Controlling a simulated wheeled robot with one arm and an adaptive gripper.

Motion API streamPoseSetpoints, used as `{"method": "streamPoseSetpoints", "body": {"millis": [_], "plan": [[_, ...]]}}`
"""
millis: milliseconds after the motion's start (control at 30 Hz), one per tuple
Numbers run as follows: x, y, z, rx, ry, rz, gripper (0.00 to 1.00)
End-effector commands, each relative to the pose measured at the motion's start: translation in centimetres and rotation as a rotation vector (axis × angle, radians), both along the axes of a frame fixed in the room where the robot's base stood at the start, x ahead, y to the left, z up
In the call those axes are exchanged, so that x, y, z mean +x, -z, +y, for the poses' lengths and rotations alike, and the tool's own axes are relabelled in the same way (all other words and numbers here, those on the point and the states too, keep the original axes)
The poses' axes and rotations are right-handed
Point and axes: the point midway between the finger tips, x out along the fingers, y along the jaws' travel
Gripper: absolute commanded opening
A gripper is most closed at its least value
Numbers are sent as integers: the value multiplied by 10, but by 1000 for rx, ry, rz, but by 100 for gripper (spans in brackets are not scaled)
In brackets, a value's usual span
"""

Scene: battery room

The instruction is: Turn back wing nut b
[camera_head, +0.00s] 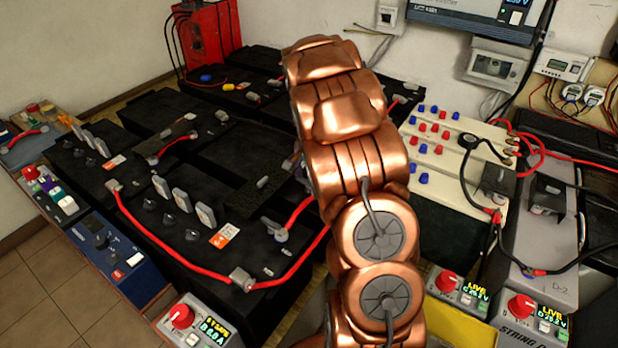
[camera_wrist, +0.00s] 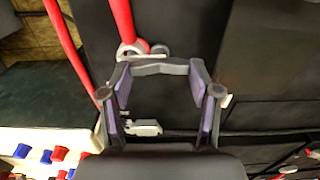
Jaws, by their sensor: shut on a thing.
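In the wrist view my gripper (camera_wrist: 160,80) has its two purple-padded fingers closed on the ends of a grey, wide winged piece (camera_wrist: 161,67), which looks like the wing nut. No letter shows on it, so I cannot tell that it is b. A red cable (camera_wrist: 123,18) ends in a metal lug (camera_wrist: 132,48) just beyond the grey piece, over a dark battery top. In the head view my copper arm hides the gripper and whatever it holds.
Black batteries (camera_head: 225,145) with red cables (camera_head: 165,240) and upright grey vent pieces fill the left. A cream unit (camera_head: 450,135) with red and blue caps stands right of my arm. Control boxes (camera_head: 195,325) line the front. Meters (camera_head: 493,66) hang on the back wall.

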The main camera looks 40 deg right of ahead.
Motion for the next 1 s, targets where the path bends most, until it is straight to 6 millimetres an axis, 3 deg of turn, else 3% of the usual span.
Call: {"method": "streamPoseSetpoints", "body": {"millis": [633, 667, 867, 1000], "plan": [[0, -1, -2, -3, 51, -3, 28], [0, -1, -2, -3, 51, -3, 64], [0, -1, -1, -1, 49, -2, 85], [0, 0, 0, -2, 49, -1, 87]]}}
